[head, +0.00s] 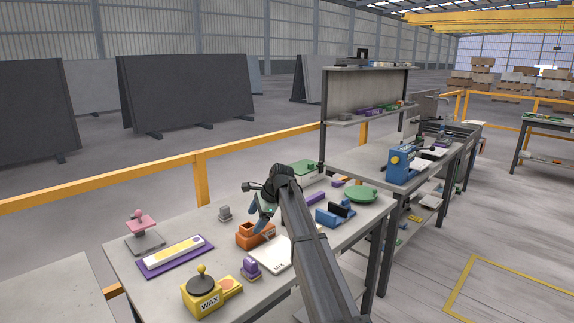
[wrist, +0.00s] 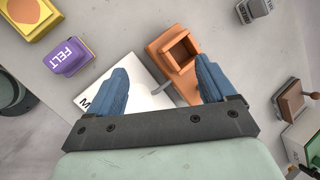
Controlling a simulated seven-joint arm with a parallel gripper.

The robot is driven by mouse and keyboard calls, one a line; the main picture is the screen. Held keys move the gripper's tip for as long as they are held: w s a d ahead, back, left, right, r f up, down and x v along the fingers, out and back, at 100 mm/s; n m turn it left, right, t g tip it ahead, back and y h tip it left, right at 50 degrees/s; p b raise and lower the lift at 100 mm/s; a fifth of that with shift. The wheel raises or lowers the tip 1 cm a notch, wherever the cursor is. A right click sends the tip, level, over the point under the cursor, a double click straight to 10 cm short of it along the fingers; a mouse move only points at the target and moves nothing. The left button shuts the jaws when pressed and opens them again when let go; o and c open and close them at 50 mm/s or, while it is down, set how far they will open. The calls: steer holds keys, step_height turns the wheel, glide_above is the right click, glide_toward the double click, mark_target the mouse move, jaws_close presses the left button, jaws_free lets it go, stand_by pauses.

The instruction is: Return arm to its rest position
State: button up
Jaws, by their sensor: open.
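My gripper (wrist: 163,90) is open with its two blue fingers spread wide and nothing between them. In the head view my gripper (head: 262,217) hangs above the middle of the grey worktable (head: 142,273), at the end of my dark arm. In the wrist view an orange open-topped box (wrist: 172,50) lies below, close to the right finger. A white card (wrist: 140,92) with partly hidden lettering lies below and between the fingers. I cannot tell the exact height of the fingers above these things.
A yellow WAX pot (head: 203,292), a purple FELT block (wrist: 68,56), a purple tray (head: 176,257) and a pink-handled tool (head: 142,225) stand on the worktable. A blue holder (head: 335,215) and green round dish (head: 361,195) are at right. A yellow rail (head: 200,175) runs behind.

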steer(key=s+d+f+m+t+y, duration=0.1)
steer(key=d+m+t, duration=0.1)
steer(key=d, duration=0.7)
steer(key=s+d+m+t+y, duration=0.1)
steer(key=d+t, duration=0.1)
steer(key=d, duration=0.8)
steer(key=w+d+f+t+h, duration=0.1)
steer(key=d+f+t+h, duration=0.15)
steer(key=d+f, duration=1.3)
steer(key=s+a+f+n+g, duration=0.3)
steer(key=s+f+n+g, duration=0.1)
steer(key=s+f, duration=1)
steer(key=s+a+f+n+g, duration=0.3)
steer(key=s+f, duration=1)
steer(key=f, duration=0.2)
steer(key=s+f+n+g+h, duration=0.1)
steer(key=s+f+n+g, duration=0.1)
steer(key=s, duration=1)
steer(key=s+f+n+g+h, duration=0.2)
steer(key=s+f+n+g, duration=0.1)
steer(key=s, duration=1)
steer(key=s+f+n+g+h, duration=0.1)
steer(key=s+f+n+g, duration=0.2)
steer(key=s, duration=0.9)
step_height(320, 180, down, 3)
steer(key=shift+s+a+n+h, duration=0.2)
steer(key=shift+a+n+h, duration=0.15)
steer(key=shift+n, duration=0.35)
